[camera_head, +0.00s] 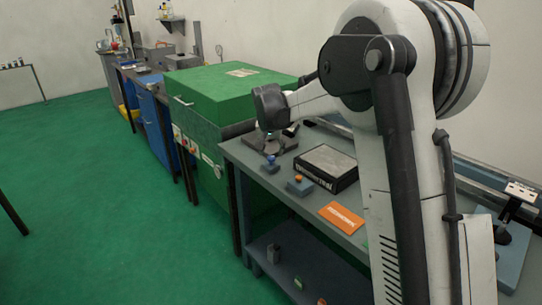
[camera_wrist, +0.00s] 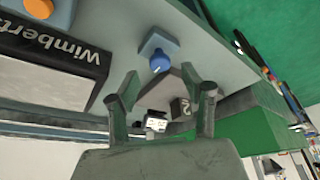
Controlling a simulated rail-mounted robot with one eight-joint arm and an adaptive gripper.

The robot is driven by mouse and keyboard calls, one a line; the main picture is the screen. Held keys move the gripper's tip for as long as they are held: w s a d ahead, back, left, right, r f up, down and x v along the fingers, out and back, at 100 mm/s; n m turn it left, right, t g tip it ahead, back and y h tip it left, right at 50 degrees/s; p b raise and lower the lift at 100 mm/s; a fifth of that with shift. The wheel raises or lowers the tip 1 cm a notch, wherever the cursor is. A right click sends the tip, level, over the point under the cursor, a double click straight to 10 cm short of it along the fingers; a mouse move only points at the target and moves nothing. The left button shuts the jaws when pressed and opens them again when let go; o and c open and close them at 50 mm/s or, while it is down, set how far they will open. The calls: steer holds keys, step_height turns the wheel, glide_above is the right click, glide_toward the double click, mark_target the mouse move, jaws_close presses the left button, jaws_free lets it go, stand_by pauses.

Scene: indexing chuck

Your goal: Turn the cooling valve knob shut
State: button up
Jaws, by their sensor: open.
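A blue knob (camera_head: 270,159) stands on a small blue-grey base near the bench's front edge. In the wrist view this blue knob (camera_wrist: 160,62) has a pale mark and appears just beyond the fingertips. A second, orange knob (camera_head: 299,178) sits on a similar base to its right; it shows at the wrist view's upper left corner (camera_wrist: 40,7). I see no label saying which is the cooling valve. My gripper (camera_wrist: 160,75) is open, with nothing between its fingers. In the head view it hangs above the dark fixture, its fingers mostly hidden.
The dark fixture plate (camera_head: 262,142) lies behind the blue knob. A black box with white lettering (camera_head: 325,167) stands right of it, and an orange sign (camera_head: 341,217) lies flat near the front. A large green cabinet (camera_head: 215,90) stands left of the bench (camera_head: 230,151).

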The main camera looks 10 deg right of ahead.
steer(key=v, duration=0.8)
steer(key=shift+s+r, duration=0.1)
steer(key=shift+r, duration=0.05)
steer(key=s+d+r+n+t, duration=0.1)
steer(key=s+r, duration=0.2)
steer(key=s, duration=0.8)
steer(key=s+r+n, duration=0.1)
steer(key=s+r, duration=0.2)
steer(key=s, duration=0.8)
steer(key=s+f+n+t, duration=0.1)
steer(key=s+f, duration=0.3)
steer(key=s, duration=0.6)
steer(key=s+f+t+y, duration=0.1)
steer(key=s+f, duration=0.2)
steer(key=s, duration=0.7)
steer(key=shift+d+f+n, duration=0.25)
steer(key=shift+f+n, duration=0.1)
steer(key=shift+n, duration=0.05)
